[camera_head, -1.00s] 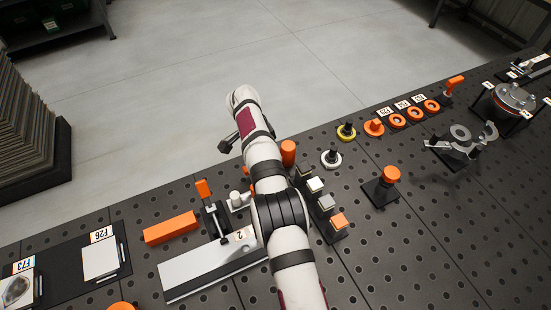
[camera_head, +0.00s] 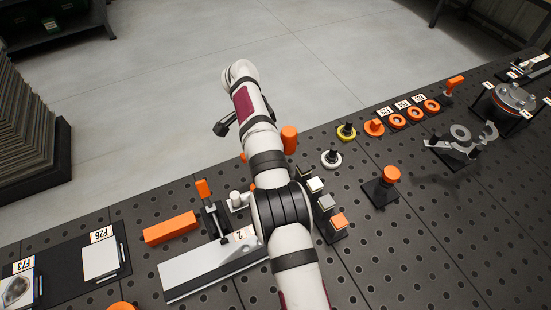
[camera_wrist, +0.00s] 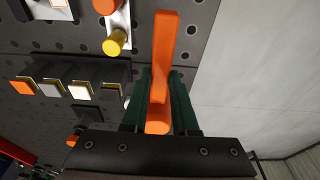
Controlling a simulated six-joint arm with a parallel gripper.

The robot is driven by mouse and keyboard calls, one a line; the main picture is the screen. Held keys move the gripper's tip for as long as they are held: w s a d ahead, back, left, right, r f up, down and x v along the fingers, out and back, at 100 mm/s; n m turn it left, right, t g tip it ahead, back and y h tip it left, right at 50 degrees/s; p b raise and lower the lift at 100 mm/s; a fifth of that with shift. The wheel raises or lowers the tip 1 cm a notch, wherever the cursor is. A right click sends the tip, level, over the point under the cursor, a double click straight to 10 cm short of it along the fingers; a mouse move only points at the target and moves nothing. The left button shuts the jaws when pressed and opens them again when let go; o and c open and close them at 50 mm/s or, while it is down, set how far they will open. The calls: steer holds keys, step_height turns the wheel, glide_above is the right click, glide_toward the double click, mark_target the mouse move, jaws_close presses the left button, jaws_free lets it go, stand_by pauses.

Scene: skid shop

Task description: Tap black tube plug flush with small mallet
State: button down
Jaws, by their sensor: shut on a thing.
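In the wrist view my gripper (camera_wrist: 162,78) has its two green fingers shut around a long orange piece (camera_wrist: 165,40), which looks like the small mallet's handle. Its lower end shows between the finger bases; I cannot make out a separate mallet head. In the head view my arm hides the gripper, but an orange cylinder (camera_head: 289,138) shows just right of the arm. A white holder (camera_wrist: 119,20) under the gripper's upper left carries a yellow cylinder (camera_wrist: 115,42) and an orange one (camera_wrist: 105,5). I cannot pick out the black tube plug for certain.
A row of square-topped posts (camera_head: 326,202) stands right of my arm. An orange bar (camera_head: 171,228) and a white plate (camera_head: 205,270) lie left. The bench's far edge is close, with floor beyond.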

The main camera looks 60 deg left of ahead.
steer(key=shift+r, duration=0.1)
steer(key=w+d+r+n+y, duration=0.1)
steer(key=w+d+r+n, duration=0.1)
steer(key=d+r+n, duration=0.4)
steer(key=shift+w+d+r+n+g+y, duration=0.25)
steer(key=shift+d+n, duration=1.25)
steer(key=shift+d, duration=1.85)
steer(key=shift+f, duration=0.3)
steer(key=shift+f, duration=0.2)
steer(key=shift+f, duration=0.1)
